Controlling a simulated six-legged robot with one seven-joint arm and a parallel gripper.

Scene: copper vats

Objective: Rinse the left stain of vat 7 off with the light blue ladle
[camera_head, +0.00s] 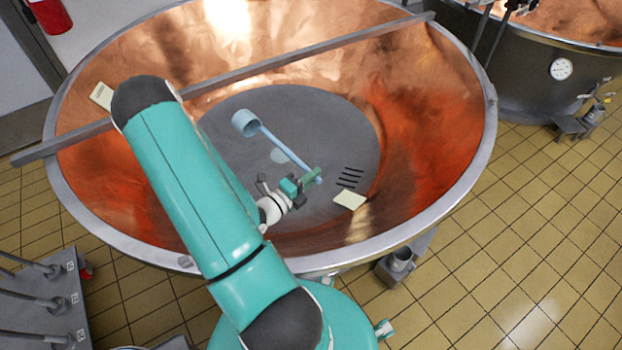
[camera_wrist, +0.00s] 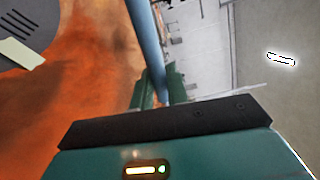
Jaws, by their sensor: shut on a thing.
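The light blue ladle (camera_head: 285,152) is held over the open copper vat (camera_head: 430,105). Its bowl (camera_head: 245,123) points up and left, away from my gripper (camera_head: 312,178). My gripper is shut on the end of the handle. In the wrist view the handle (camera_wrist: 147,40) runs up from between my green fingers (camera_wrist: 157,90). A cream patch (camera_head: 101,96) lies on the vat's left wall, partly beside my arm. Another cream patch (camera_head: 350,201) lies at the lower right and shows in the wrist view (camera_wrist: 20,52). A pale round patch (camera_head: 279,155) shows on the grey vat bottom. No vat number is readable.
A grey bar (camera_head: 310,50) crosses above the vat. Dark slots (camera_head: 350,178) mark the vat bottom. Another vat with a gauge (camera_head: 562,69) stands at the upper right. A grey rack with handles (camera_head: 60,300) is at the lower left. Tiled floor (camera_head: 530,220) is clear at right.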

